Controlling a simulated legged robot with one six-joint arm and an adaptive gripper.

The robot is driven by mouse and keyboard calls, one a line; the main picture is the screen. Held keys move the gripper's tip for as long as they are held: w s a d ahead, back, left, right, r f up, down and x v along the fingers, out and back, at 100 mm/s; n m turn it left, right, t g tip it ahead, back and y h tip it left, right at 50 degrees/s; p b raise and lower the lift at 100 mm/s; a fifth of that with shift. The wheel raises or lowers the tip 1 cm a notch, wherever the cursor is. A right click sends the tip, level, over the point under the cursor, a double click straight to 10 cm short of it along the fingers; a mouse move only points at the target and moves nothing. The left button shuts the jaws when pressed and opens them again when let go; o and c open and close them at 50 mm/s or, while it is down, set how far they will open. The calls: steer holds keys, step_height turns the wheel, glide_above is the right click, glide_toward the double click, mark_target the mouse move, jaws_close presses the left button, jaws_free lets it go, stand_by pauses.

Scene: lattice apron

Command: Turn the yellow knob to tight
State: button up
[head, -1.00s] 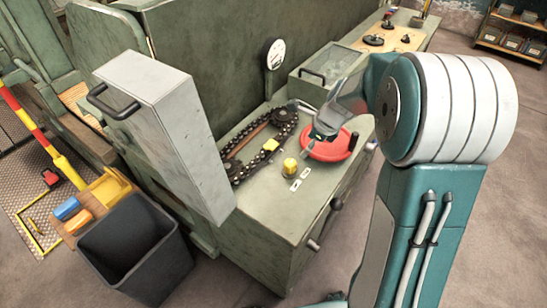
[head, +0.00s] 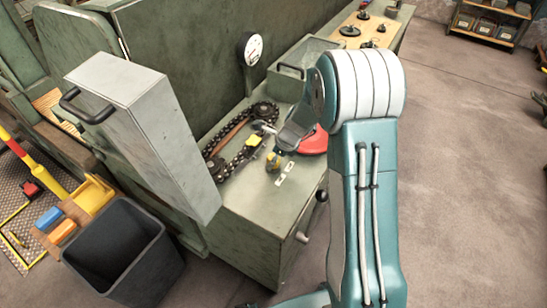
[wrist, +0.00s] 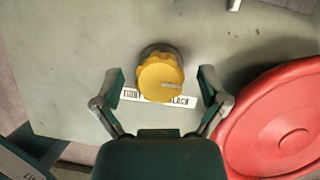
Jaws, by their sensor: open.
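The yellow knob (head: 273,161) stands on the green cabinet top. In the wrist view the knob (wrist: 160,76) sits between the two fingers of my gripper (wrist: 160,88), with a gap on both sides. The gripper is open and holds nothing. In the head view my gripper (head: 270,145) is right at the knob.
A red handwheel (head: 314,143) is close on the right and also fills the wrist view's right side (wrist: 285,130). A tall grey box (head: 150,130) stands left, a dial gauge (head: 252,48) at the back.

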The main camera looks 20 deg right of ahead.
steer(key=c, duration=1.1)
steer(key=shift+c, duration=0.2)
